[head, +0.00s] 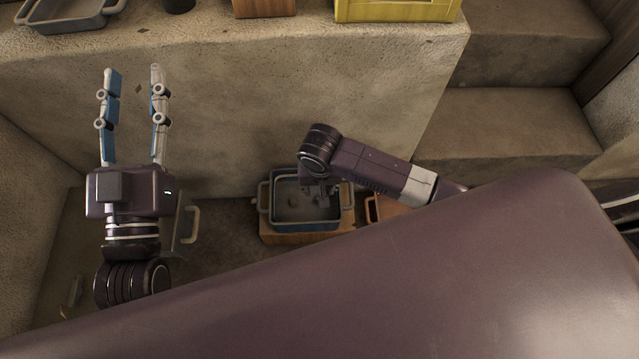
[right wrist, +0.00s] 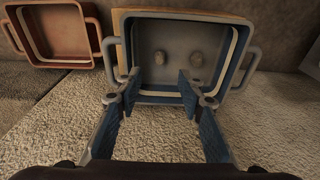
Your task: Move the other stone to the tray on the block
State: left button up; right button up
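The blue-grey two-handled tray (head: 283,222) sits on a wooden block (head: 275,237) on the ground. It also shows in the right wrist view (right wrist: 125,50), with the block's edge (right wrist: 185,14) beside it. In the head view my right gripper (head: 322,194) partly covers the tray. My left gripper (head: 134,70) is open and empty, pointing up in front of the ledge.
A reddish tray (right wrist: 92,50) stands beside the block; its edge shows in the head view (head: 370,209). A grey tray (head: 193,225) lies partly hidden behind my left gripper. The ledge holds another tray (head: 65,27) and a yellow crate (head: 397,10). Steps (head: 515,125) rise at right.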

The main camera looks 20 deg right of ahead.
jog(key=w+a+r+n+t+y, duration=0.1)
jog(key=w+a+r+t+y, duration=0.1)
jog(key=a+r, duration=0.3)
jog(key=w+a+r+n+t+y, duration=0.1)
jog(key=a+r+n+t+y, duration=0.15)
jog(key=a, duration=0.35)
notch_tip(320, 180, up, 10)
jog(key=w+a+r+t+y, duration=0.1)
jog(key=w+a+t+y, duration=0.1)
jog(key=w+t+y, duration=0.15)
jog(key=s+d+r+n+t+h, duration=0.1)
jog(key=d+r+t, duration=0.4)
jog(key=r, duration=0.7)
jog(key=s+d+r+n+t+h, duration=0.1)
jog(key=s+d+r+t, duration=0.2)
jog(key=r, duration=1)
jog(key=d+t, duration=0.3)
jog(key=d, duration=0.1)
jog(key=shift+w+n, duration=0.1)
jog(key=shift+n, duration=0.15)
